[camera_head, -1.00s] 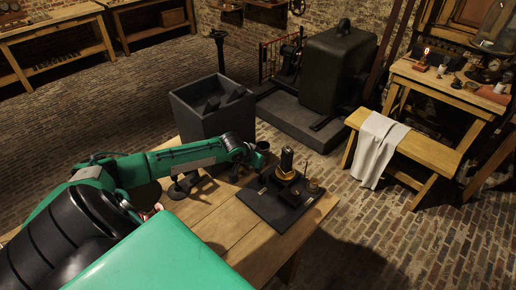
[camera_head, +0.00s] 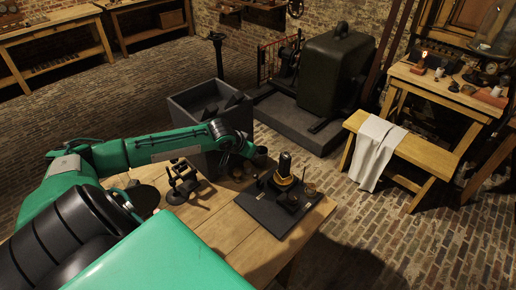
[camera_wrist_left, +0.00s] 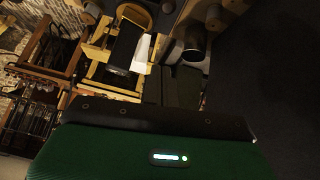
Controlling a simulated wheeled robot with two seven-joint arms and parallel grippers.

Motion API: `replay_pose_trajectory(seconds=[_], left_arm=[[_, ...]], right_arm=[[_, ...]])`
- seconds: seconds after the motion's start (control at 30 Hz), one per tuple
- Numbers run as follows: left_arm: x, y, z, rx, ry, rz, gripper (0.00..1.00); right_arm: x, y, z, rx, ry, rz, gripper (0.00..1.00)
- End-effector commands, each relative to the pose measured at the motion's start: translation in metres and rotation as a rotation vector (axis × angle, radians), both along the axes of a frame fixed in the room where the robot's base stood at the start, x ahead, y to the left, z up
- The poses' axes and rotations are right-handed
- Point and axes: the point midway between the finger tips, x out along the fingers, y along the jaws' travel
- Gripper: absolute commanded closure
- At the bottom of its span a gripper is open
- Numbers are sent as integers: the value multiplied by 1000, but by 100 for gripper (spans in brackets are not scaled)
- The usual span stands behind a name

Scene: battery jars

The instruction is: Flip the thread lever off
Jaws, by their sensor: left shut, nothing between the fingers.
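A dark base board (camera_head: 262,208) lies on the near wooden table. On it stands a dark upright cylinder (camera_head: 285,163) with a brass-coloured ring, and small brass and dark fittings (camera_head: 309,189) stand beside it. I cannot make out the thread lever among these small parts. My green left arm comes in from the left, and its left gripper (camera_head: 261,157) is at the back left of the board, apart from the cylinder. It is small and dark here, shut and empty. In the left wrist view the board is not clearly recognisable. My right gripper is not in view.
A small dark stand (camera_head: 181,184) is on the table left of the board. A grey open bin (camera_head: 190,103) stands behind the table. A bench with a white cloth (camera_head: 377,150) stands at the right.

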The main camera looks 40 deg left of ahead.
Motion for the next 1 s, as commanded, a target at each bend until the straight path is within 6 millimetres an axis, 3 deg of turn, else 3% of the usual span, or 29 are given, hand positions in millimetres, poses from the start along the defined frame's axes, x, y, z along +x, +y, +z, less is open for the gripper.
replay_pose_trajectory(seconds=[0.37,1.0], left_arm=[[-21,3,27,1,0,0,100],[-21,2,29,1,-1,-1,100]], right_arm=[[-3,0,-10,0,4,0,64],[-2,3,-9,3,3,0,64]])
